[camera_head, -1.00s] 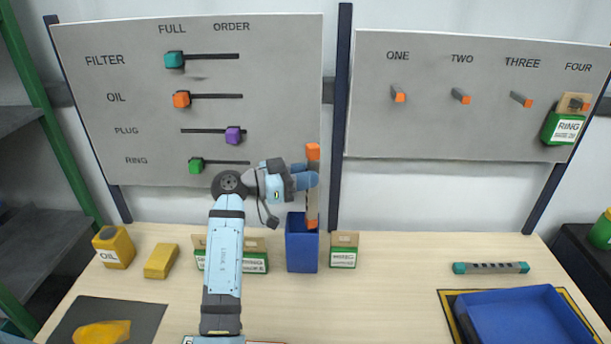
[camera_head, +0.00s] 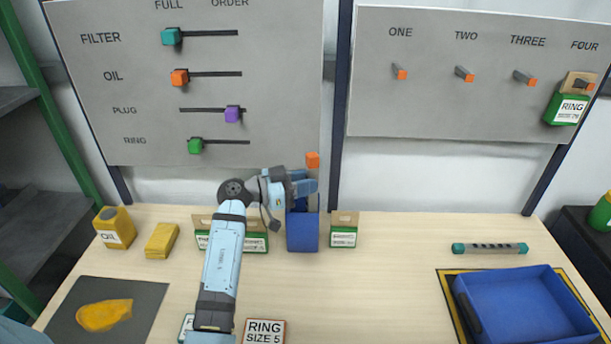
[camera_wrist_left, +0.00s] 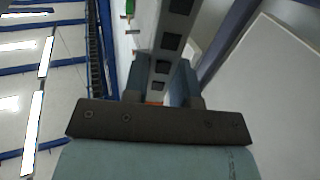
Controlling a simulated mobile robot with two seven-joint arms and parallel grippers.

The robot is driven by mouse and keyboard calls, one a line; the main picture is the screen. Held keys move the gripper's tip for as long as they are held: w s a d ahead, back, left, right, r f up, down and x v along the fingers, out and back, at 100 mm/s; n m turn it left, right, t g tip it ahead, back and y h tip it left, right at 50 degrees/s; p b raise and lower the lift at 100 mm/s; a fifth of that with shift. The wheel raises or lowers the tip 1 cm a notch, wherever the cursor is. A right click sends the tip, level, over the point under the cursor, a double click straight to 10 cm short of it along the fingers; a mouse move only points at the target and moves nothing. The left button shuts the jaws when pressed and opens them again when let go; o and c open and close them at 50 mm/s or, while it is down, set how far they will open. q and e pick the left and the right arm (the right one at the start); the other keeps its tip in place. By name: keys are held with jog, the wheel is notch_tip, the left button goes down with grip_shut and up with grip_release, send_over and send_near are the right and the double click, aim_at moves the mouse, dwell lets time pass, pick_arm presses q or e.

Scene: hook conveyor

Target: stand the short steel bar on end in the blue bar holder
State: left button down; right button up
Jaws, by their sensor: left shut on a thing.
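A steel bar with orange ends stands upright in my left gripper (camera_head: 306,186); its orange top end (camera_head: 312,160) shows above the fingers. The gripper is shut on the bar, directly over the blue bar holder (camera_head: 303,238). The bar's lower end is hidden; it appears to be inside the holder, though I cannot tell if it rests on the bottom. In the left wrist view the bar (camera_wrist_left: 172,45), with its dark square holes, runs between the fingers. My right gripper is not in view.
Another steel bar with teal ends (camera_head: 490,248) lies behind a blue tray (camera_head: 525,305) at right. Small boxes flank the holder, one at right (camera_head: 344,230) and others at left (camera_head: 258,242). A panel with pegs (camera_head: 470,110) stands behind.

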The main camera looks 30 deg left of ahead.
pick_arm(q)
jog(key=shift+f, duration=0.25)
jog(key=c, duration=0.8)
grip_release()
jog(key=shift+c, duration=0.2)
jog(key=v, duration=1.3)
jog(key=shift+s+a+b, duration=0.3)
jog(key=shift+b, duration=0.1)
jog(key=shift+s, duration=0.1)
